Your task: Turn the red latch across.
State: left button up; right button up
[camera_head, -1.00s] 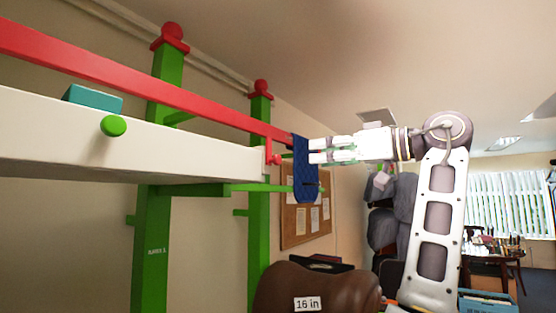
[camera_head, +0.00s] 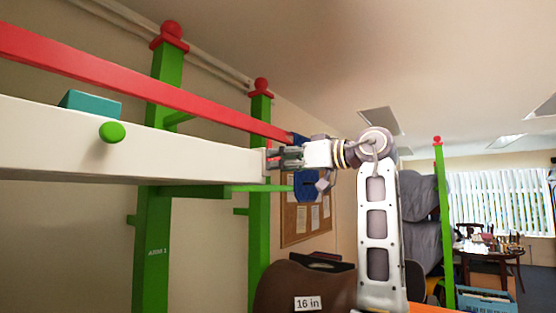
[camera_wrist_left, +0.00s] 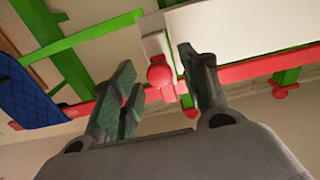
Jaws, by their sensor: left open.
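The red latch (camera_wrist_left: 160,76) is a red knob with a short stem at the end of the white beam (camera_head: 200,158). In the head view my left gripper (camera_head: 272,158) is at the beam's right end and mostly hides the latch. In the left wrist view the open fingers of my left gripper (camera_wrist_left: 157,62) stand on either side of the latch, and I cannot tell whether they touch it. The red rail (camera_head: 130,82) runs above the beam. My right gripper is not in view.
A blue quilted pad (camera_head: 306,187) hangs just behind my left gripper. Green posts (camera_head: 259,215) stand behind the beam. A green peg (camera_head: 112,132) sticks out from its face. A brown saddle (camera_head: 285,287) labelled "16 in" is below my arm.

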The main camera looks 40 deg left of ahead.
pick_arm(q)
jog(key=shift+a, duration=0.75)
jog(key=shift+s, duration=0.1)
grip_shut()
